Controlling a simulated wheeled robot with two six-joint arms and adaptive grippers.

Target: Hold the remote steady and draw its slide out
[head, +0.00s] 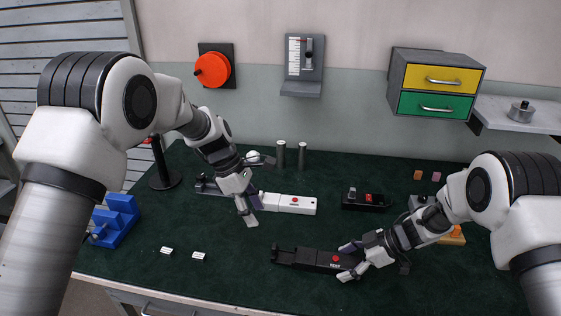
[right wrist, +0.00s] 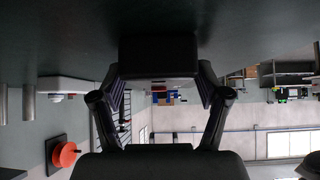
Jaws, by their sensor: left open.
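A long black remote-like bar (head: 308,258) with a red button lies on the green mat, front centre. My right gripper (head: 349,262) has its fingers on both sides of the bar's right part. In the right wrist view the dark block (right wrist: 158,55) sits between those fingers (right wrist: 160,84), which appear to press its sides. A white bar (head: 293,204) with a red button lies further back. My left gripper (head: 256,190) is open at its left end, and hides part of it. Whether they touch is unclear. I cannot tell which part is a slide.
Two small white pieces (head: 198,256) lie front left, beside a blue stepped block (head: 117,220). A black box (head: 366,200) with a red switch stands right of the white bar. Two grey posts (head: 302,157) stand behind. The mat (head: 215,285) is clear at front left.

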